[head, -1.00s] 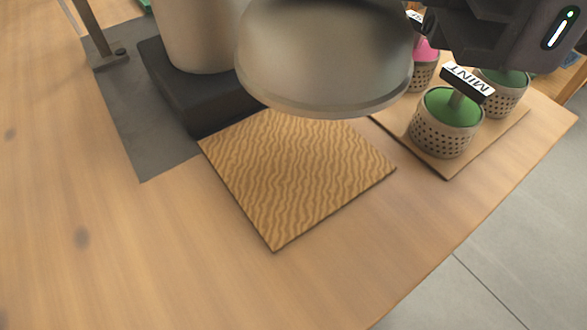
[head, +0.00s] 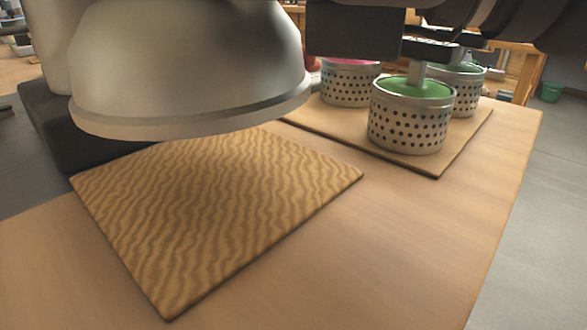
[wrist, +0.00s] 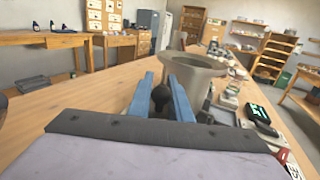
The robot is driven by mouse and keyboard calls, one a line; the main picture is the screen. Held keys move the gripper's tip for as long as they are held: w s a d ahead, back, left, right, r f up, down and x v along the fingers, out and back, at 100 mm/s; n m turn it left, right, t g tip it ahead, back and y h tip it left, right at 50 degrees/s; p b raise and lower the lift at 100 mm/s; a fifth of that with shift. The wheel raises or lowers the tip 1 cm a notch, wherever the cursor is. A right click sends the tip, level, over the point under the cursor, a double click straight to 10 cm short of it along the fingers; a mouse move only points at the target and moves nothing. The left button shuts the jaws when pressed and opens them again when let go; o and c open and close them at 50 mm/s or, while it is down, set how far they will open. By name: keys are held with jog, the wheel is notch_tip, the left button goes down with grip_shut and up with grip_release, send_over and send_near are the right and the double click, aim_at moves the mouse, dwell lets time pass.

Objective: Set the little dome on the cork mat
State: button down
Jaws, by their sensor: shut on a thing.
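The little dome (head: 190,65) is a large silver-grey cap with a rounded rim, upright in the head view. It hangs over the back left part of the cork mat (head: 215,205), a square sheet with a wavy grain. The dome hides the mat's back edge. Its rim appears above the mat, but the exact gap is hard to judge. In the wrist view the blue fingers of my gripper (wrist: 161,80) are shut on a black knob (wrist: 160,96), which appears to be the dome's. My gripper's fingers are outside the head view.
Perforated tins with green (head: 411,120) and pink (head: 349,82) tops stand on a thin board (head: 430,168) to the mat's right. A black base (head: 50,125) lies behind the mat at left. A flared metal vessel (wrist: 200,72) stands beyond my fingers. The table front is clear.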

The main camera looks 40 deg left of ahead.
dwell(0.3)
notch_tip(320, 180, down, 5)
jog(key=b, duration=0.5)
jog(key=shift+f, duration=0.15)
jog(key=c, duration=1.6)
grip_release()
jog(key=shift+v, duration=2)
